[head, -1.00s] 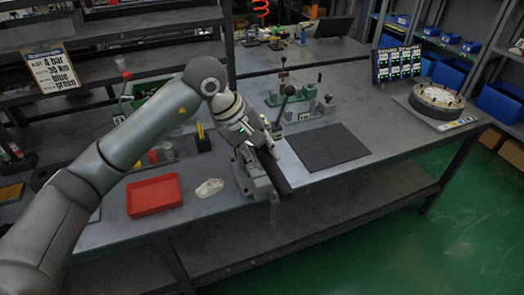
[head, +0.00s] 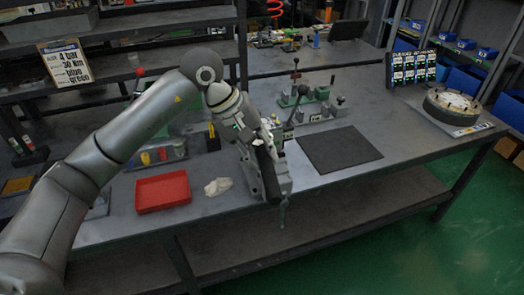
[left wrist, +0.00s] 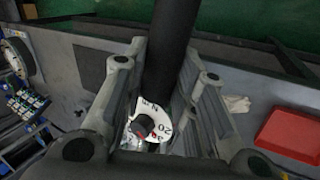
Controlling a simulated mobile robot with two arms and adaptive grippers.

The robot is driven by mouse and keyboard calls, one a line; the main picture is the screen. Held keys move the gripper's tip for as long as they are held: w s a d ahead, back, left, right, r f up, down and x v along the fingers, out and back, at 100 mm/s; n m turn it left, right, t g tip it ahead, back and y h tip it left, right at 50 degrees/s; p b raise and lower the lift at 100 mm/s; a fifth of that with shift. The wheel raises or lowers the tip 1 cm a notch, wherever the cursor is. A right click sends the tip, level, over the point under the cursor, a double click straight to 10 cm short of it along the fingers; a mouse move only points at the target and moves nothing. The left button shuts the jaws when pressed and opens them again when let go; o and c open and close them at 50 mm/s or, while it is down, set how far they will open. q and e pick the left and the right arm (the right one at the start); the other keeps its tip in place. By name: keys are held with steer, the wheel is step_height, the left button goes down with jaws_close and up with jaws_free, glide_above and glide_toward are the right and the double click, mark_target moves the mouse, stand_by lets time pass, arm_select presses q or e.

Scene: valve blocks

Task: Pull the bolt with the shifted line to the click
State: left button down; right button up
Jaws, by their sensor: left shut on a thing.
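A round flange (head: 458,103) with a pale top and several upright bolts stands on a plate at the far right of the bench. It also shows, cut off, at the left edge of the left wrist view (left wrist: 21,60). The bolts are too small to tell which line is shifted. My left gripper (head: 257,140) is above the front edge of the bench, far left of the flange. It is shut on a dark-handled wrench (head: 269,177). The wrench's white dial (left wrist: 148,127) shows between the fingers in the left wrist view. My right gripper is not in view.
A grey vise (head: 283,180) stands at the bench's front edge, behind the wrench. A dark mat (head: 340,150) lies bare between it and the flange. Valve blocks (head: 316,108) with levers stand behind the mat. A display board (head: 412,66) stands behind the flange. A red tray (head: 163,192) is at left.

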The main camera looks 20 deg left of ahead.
arm_select(q)
steer(key=shift+s+a+r+m+g+b, duration=0.1)
steer(key=shift+s+a+m+g+b, duration=0.1)
steer(key=shift+a+m+b, duration=0.25)
steer(key=shift+s+a+m+g+b, duration=0.15)
steer(key=shift+a+m+g+b, duration=0.1)
steer(key=shift+a+m, duration=0.4)
steer(key=shift+a, duration=0.15)
steer(key=shift+w+d+n+t+b, duration=0.2)
steer(key=shift+d+n+b, duration=0.3)
steer(key=shift+b, duration=0.4)
